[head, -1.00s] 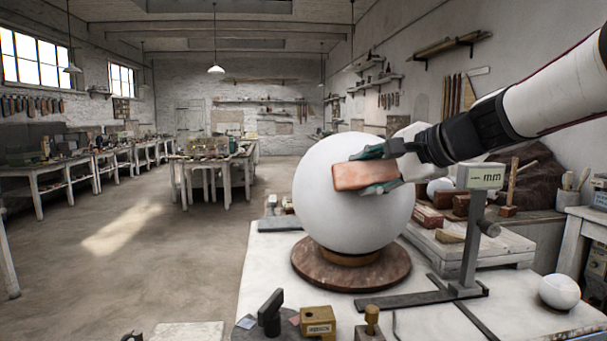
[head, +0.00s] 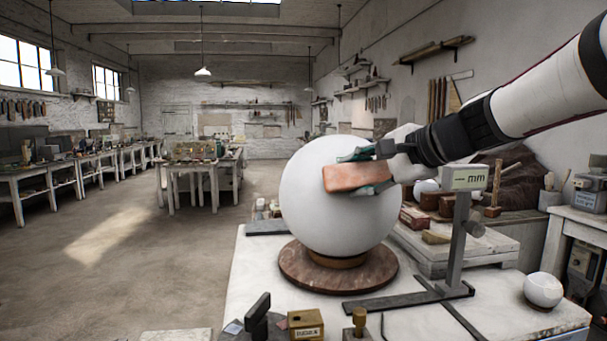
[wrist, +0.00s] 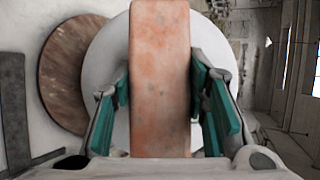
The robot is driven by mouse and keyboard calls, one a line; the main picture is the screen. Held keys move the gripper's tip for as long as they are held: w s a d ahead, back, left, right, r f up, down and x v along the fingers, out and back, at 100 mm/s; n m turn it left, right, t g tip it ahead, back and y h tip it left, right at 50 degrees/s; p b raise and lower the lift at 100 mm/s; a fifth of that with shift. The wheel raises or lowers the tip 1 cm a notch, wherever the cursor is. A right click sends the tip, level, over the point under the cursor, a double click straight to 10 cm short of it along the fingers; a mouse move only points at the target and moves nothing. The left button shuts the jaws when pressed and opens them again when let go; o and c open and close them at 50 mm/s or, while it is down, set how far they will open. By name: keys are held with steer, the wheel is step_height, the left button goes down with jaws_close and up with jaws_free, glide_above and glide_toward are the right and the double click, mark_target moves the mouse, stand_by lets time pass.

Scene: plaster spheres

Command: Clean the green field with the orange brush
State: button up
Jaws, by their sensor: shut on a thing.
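A large smooth white sphere (head: 325,222) sits on a round reddish-brown base (head: 300,270) on the white worktable. My gripper (head: 360,172), with green finger pads, is shut on an orange-pink block (head: 350,180). The block lies in front of the sphere's upper right side; I cannot tell whether they touch. In the wrist view, the block (wrist: 160,80) stands between the two pads and hides the middle of the sphere (wrist: 108,65). The block has no visible bristles. I see no green field; the green I see near the sphere is on my finger pads.
A grey height gauge marked "mm" (head: 465,178) stands close to the right of the sphere, below my arm. A small white ball (head: 543,290) sits at the table's right. A brass-coloured block (head: 305,324) and small tools lie at the front. Open floor is on the left.

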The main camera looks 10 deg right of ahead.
mark_target(349, 175)
steer(key=shift+w+a+f, duration=0.1)
steer(key=shift+a+f, duration=0.05)
steer(key=shift+a, duration=1.4)
steer(key=shift+d, duration=0.15)
steer(key=shift+s+d+r, duration=0.25)
steer(key=shift+s+d, duration=0.1)
steer(key=shift+d, duration=0.1)
steer(key=shift+s+d+r, duration=0.2)
steer(key=shift+s+d, duration=0.15)
steer(key=shift+d, duration=0.1)
steer(key=shift+s+a+r+p, duration=0.1)
steer(key=shift+s+r+p, duration=0.25)
steer(key=shift+s, duration=0.2)
steer(key=shift+s+a+r+p, duration=0.1)
steer(key=shift+s+r+p, duration=0.15)
steer(key=shift+s, duration=0.3)
